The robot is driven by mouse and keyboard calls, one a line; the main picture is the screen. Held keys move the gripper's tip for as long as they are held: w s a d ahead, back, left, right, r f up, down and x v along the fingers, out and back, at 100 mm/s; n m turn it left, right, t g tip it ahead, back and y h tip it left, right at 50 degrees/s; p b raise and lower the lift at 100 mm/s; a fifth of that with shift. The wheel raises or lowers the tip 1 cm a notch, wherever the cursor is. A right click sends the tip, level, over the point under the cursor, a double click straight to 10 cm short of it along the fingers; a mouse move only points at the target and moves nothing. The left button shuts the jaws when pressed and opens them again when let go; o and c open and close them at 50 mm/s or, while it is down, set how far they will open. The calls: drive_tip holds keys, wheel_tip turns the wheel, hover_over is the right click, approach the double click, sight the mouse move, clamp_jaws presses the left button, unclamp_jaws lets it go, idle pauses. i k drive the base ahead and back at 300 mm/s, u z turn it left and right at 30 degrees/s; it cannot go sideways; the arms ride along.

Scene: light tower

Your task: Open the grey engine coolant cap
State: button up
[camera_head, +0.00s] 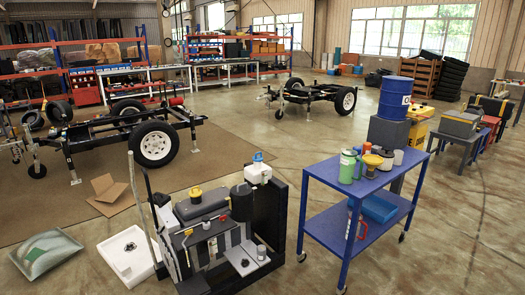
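The engine unit (215,245) stands on the floor at the lower middle, left of a blue cart. A small grey round cap-like part (261,252) sits at its lower right, on a light grey plate. It looks seated, but I cannot tell for sure that it is the coolant cap. A yellow cap (195,192) sits on the dark tank at the top. A blue cap (258,157) sits on the white reservoir (258,174) at the upper right of the unit. My gripper is not in view.
The blue cart (362,180) with bottles and cans stands close on the right. A white tray (124,254), a clear bin (45,252) and a cardboard box (107,194) lie to the left. A wheeled trailer frame (125,135) stands behind. Floor at the right is open.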

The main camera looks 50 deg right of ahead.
sight(255, 159)
drive_tip(key=z, duration=0.2)
drive_tip(key=i, duration=1.4)
drive_tip(key=u, duration=0.3)
